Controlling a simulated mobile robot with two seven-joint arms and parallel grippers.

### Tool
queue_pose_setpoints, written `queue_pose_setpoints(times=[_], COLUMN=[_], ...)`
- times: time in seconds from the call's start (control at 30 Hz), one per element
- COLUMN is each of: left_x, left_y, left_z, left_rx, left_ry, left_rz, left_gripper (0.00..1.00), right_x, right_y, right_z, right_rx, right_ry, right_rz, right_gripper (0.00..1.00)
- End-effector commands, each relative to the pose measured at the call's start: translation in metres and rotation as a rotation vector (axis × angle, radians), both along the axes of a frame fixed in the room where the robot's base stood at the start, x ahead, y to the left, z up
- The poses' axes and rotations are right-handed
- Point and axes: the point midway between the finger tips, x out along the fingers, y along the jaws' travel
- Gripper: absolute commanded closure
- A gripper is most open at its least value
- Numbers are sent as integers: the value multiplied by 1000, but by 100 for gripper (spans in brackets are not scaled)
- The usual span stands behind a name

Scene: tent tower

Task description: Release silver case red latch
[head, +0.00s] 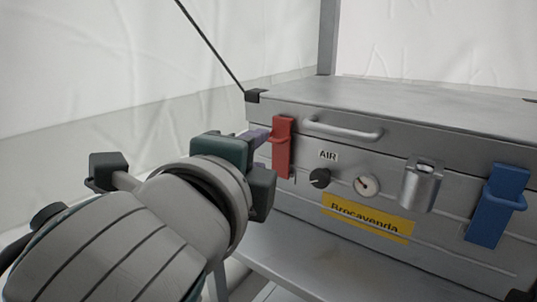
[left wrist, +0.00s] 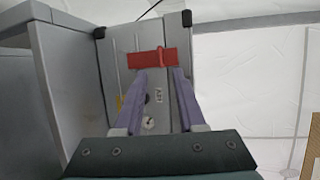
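The silver case (head: 330,92) stands with its lid down. The red latch (head: 283,147) is on the left part of its front and lies flat against it, upright. My left gripper (head: 264,137) reaches in from the left, its purple fingertips close to the latch. In the left wrist view the gripper (left wrist: 160,73) is open, with its two fingers apart, and the red latch (left wrist: 152,57) lies across just beyond the tips. I cannot tell whether they touch it. Part of the fingers is hidden behind the gripper body in the head view. My right gripper is not in view.
The case front also has a handle (head: 343,131), a black knob (head: 320,178), a gauge (head: 367,185), a silver latch (head: 421,186) and a blue latch (head: 497,205). A grey shelf (head: 290,262) lies below. White tent walls (head: 100,60) stand behind.

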Motion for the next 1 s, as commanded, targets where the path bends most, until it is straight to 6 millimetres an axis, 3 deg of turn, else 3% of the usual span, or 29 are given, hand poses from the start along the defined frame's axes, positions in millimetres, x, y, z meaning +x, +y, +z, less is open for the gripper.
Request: queue_pose_setpoints(times=[0.1, 0.4, 0.83, 1.0], left_x=[23, 66, 76, 76], left_y=[-5, -15, -17, -17], left_z=[-9, -16, -15, -15], left_rx=[-1, 0, -1, -1], left_ry=[-3, 0, 2, 2], left_rz=[1, 1, 1, 1], left_gripper=[61, 61, 61, 79], right_x=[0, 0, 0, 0], right_y=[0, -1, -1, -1], right_z=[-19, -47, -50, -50], right_rx=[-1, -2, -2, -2], right_ry=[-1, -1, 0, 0], right_rz=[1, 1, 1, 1], right_gripper=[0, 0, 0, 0])
